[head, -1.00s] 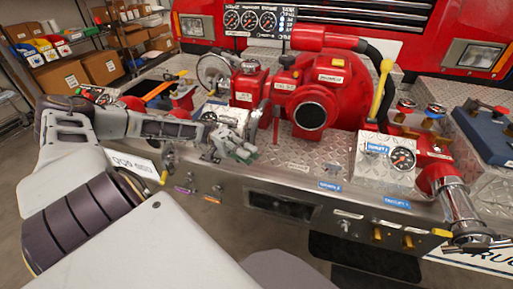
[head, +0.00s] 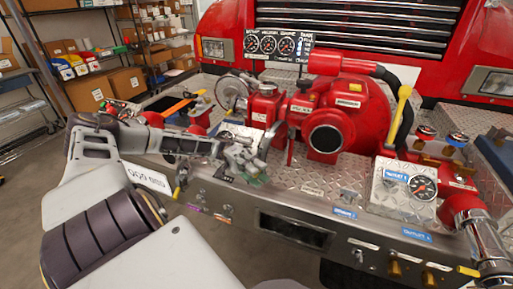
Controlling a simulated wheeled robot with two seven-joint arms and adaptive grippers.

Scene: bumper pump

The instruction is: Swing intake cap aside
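The red pump (head: 348,112) stands on the diamond-plate bumper, with a dark round opening (head: 326,139) in a metal ring facing me. I cannot clearly make out a separate intake cap on or beside it. My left gripper (head: 246,168) is low over the deck, left of the opening and in front of the small red block (head: 264,106). Its fingers are small and cluttered in the view, so I cannot tell whether they are apart or hold anything. My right gripper is out of view.
A chrome elbow (head: 478,232) sticks out at the right front. A yellow-handled lever (head: 402,103) rises right of the pump, behind a gauge box (head: 403,187). A silver wheel (head: 232,92) stands at the left. Bare tread plate (head: 320,185) lies below the opening.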

